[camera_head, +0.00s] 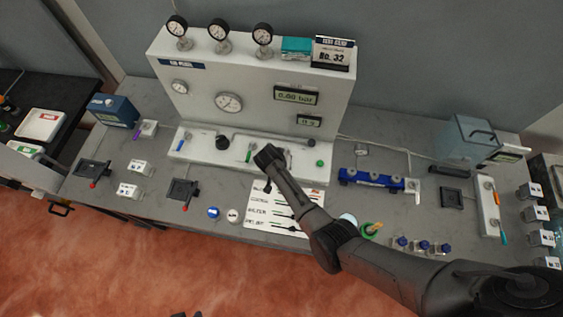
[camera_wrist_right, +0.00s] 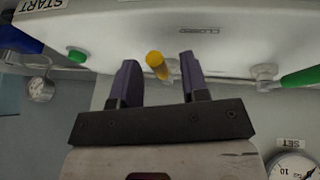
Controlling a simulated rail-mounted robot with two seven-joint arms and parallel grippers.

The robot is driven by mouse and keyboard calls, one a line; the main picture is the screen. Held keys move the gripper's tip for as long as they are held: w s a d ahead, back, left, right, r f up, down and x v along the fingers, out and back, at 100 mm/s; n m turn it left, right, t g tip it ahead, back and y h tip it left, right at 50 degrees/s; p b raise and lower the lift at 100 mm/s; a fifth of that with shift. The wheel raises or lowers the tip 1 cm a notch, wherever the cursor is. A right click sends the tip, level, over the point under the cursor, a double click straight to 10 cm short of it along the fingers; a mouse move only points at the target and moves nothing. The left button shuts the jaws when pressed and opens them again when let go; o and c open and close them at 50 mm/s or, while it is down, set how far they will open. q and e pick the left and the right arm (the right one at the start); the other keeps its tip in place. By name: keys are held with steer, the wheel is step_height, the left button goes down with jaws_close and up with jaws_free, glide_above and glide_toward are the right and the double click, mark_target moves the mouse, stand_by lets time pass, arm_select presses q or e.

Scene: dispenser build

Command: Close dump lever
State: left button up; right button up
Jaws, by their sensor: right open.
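A yellow-ended lever (camera_wrist_right: 156,62) shows in the right wrist view, in front of the white panel ledge (camera_wrist_right: 125,30). A label on the ledge near it reads CLOSED, upside down. No dump label is legible. My right gripper (camera_wrist_right: 160,78) is open, with one dark finger on either side of the yellow lever and gaps between. I cannot tell how deep the lever sits between them. In the head view my right arm comes in from the right, its gripper (camera_head: 268,160) at the ledge hiding the yellow lever.
A green-handled lever (camera_wrist_right: 300,77) is right of the fingers in the wrist view, near a SET gauge (camera_wrist_right: 292,166). A green button (camera_wrist_right: 77,56) is left, near START. In the head view a paper sheet (camera_head: 262,215) and a blue rack (camera_head: 372,180) lie nearby.

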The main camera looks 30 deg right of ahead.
steer(key=shift+r, duration=0.1)
steer(key=shift+p+v, duration=0.8)
steer(key=shift+p, duration=0.1)
steer(key=p+v, duration=0.5)
steer(key=shift+s+a+r, duration=0.1)
steer(key=shift+a+r, duration=0.05)
steer(key=shift+r, duration=0.15)
